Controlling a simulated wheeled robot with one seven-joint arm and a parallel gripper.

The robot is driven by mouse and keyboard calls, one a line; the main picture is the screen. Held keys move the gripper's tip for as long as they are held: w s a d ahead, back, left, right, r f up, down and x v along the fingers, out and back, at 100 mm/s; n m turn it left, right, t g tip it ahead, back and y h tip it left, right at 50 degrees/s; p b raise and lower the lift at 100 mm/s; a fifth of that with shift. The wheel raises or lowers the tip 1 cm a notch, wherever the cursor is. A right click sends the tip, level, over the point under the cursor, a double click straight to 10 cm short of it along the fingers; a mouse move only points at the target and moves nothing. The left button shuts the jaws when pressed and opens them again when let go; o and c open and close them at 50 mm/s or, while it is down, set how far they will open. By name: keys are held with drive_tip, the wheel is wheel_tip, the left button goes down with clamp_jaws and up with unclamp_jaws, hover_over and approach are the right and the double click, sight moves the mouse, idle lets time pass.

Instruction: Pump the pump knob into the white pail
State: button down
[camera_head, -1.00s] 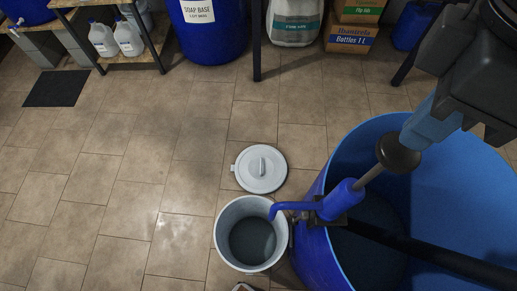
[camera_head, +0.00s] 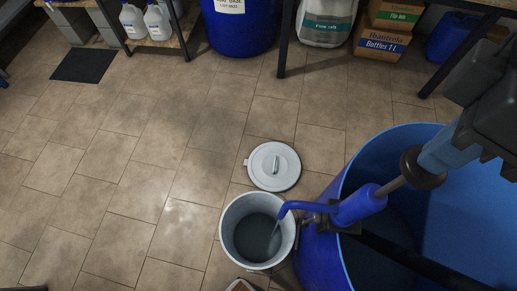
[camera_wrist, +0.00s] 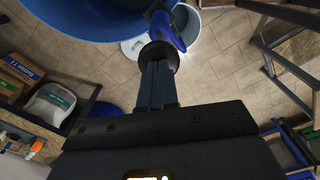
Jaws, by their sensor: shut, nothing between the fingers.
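The dark, round pump knob (camera_head: 420,167) sits on a pale rod above the blue pump body (camera_head: 360,205), at the rim of the large blue drum (camera_head: 350,270). The pump's spout (camera_head: 300,207) ends over the white pail (camera_head: 229,240). A pale streak drops from the spout into the pail, which has a grey, shaded inside. My gripper (camera_head: 436,158) is shut and empty, its light-blue fingers at the top of the knob, seemingly touching it. In the wrist view, my shut fingers (camera_wrist: 157,88) meet the knob (camera_wrist: 158,54), which partly hides the pump body (camera_wrist: 183,26).
The pail's grey lid (camera_head: 273,167) lies on the tiled floor behind the pail. A dark bar crosses the drum's mouth. Boxes (camera_head: 383,43), a white sack (camera_head: 326,25) and another blue drum (camera_head: 240,30) stand at the back.

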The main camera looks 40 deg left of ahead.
sight(405, 177)
drive_tip(key=shift+f+b, duration=2.45)
drive_tip(key=shift+f, duration=1.5)
drive_tip(key=shift+r, duration=0.1)
wheel_tip(405, 177, up, 6)
drive_tip(key=p, duration=0.6)
drive_tip(key=shift+r, duration=0.15)
drive_tip(key=shift+r+p, duration=1)
drive_tip(key=shift+r, duration=1.6)
drive_tip(key=shift+r, duration=3)
